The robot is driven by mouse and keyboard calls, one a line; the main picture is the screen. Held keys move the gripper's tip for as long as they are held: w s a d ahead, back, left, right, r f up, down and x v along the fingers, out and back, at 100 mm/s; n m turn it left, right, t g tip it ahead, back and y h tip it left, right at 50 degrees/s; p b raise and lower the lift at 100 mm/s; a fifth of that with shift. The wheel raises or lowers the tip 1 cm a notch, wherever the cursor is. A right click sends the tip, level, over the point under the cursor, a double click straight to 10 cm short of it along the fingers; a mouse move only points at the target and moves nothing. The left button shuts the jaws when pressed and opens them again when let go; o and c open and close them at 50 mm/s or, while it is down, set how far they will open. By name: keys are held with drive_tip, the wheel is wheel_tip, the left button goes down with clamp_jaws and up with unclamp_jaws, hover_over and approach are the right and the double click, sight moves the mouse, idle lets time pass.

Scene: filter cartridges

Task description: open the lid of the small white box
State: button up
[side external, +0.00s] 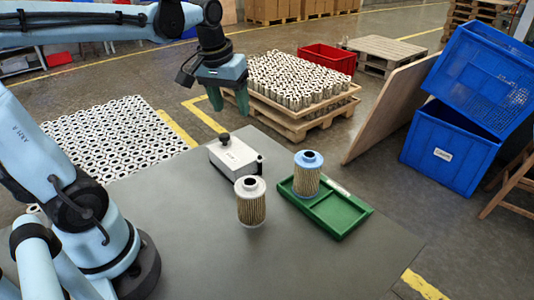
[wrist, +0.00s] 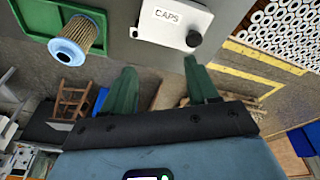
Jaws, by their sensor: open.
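The small white box (side external: 235,159) sits on the grey table near its far edge, with its lid shut and a black knob on top. In the wrist view the white box (wrist: 165,22) shows the word CAPS and the black knob near its right end. My gripper (side external: 228,100) hangs above and beyond the box, apart from it. Its two green fingers (wrist: 160,82) are spread with nothing between them.
A filter cartridge with a white top (side external: 251,203) stands on the table in front of the box. A blue-topped cartridge (side external: 308,175) stands in a green tray (side external: 345,217) to the right. The table's front and left surface (side external: 190,245) is clear.

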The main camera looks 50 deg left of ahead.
sight(224, 135)
drive_tip(key=w+a+n+g, duration=0.2)
drive_tip(key=a+n+g, duration=0.1)
drive_tip(key=a, duration=0.4)
drive_tip(key=shift+h, duration=0.4)
drive_tip(key=f, duration=1.1)
drive_tip(key=shift+s+f, duration=0.2)
clamp_jaws()
